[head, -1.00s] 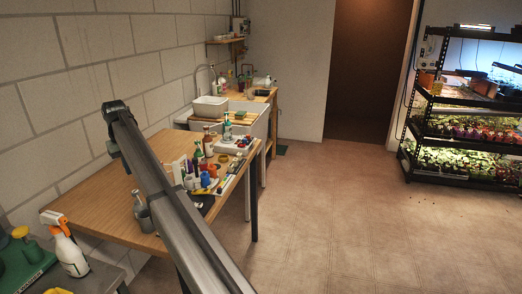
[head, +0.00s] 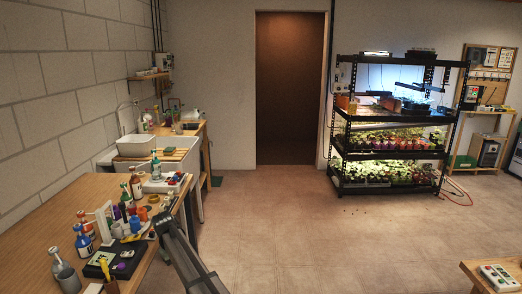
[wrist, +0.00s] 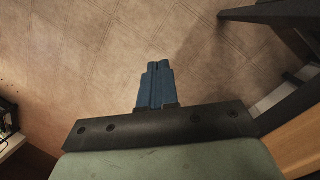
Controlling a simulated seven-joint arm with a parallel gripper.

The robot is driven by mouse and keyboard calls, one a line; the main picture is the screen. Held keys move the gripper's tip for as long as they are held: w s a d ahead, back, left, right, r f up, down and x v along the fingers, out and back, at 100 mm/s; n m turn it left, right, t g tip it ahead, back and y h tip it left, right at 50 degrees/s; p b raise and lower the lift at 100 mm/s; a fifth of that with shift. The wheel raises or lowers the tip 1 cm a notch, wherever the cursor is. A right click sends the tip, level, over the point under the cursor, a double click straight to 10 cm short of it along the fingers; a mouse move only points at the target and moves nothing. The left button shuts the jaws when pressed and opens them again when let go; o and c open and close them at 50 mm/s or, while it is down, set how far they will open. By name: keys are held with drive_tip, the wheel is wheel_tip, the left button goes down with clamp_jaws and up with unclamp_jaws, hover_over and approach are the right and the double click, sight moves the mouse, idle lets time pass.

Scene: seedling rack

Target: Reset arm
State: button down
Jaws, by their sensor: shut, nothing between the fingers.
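My gripper shows in the wrist view (wrist: 157,68), its two blue fingers shut together with nothing between them. It points down over bare tiled floor. In the head view a grey link of my arm (head: 188,262) reaches up from the bottom edge, in front of the right side of the wooden table (head: 40,222). My gripper cannot be made out in the head view.
Bottles and small items crowd the table's right part, with a dark scale-like box (head: 112,264) near its front. A sink (head: 170,165) stands behind. A lit seedling rack (head: 338,160) stands at the back right. A low table (head: 480,272) is at bottom right. The middle floor is clear.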

drive_tip(key=s+d+f+m+g, duration=0.1)
drive_tip(key=s+d+f, duration=0.5)
drive_tip(key=d+f, duration=0.35)
drive_tip(key=s+d+f+m+g, duration=0.1)
drive_tip(key=s+d+f+m, duration=0.1)
drive_tip(key=s+d+f, duration=0.6)
drive_tip(key=s+d+f+m+g, duration=0.1)
drive_tip(key=s+d+f, duration=0.3)
drive_tip(key=d+f, duration=0.85)
drive_tip(key=s+d+f+m+g+y, duration=0.1)
drive_tip(key=s+d, duration=0.4)
drive_tip(key=s, duration=0.5)
drive_tip(key=s+d+f+m+g, duration=0.1)
drive_tip(key=s+d+f+m, duration=0.1)
drive_tip(key=s+d, duration=0.4)
drive_tip(key=s+d+f+m+g+y, duration=0.1)
drive_tip(key=s+d+f, duration=0.2)
drive_tip(key=s, duration=1.3)
drive_tip(key=shift+d+m+y, duration=0.3)
drive_tip(key=shift+d, duration=0.95)
drive_tip(key=c, duration=1.9)
unclamp_jaws()
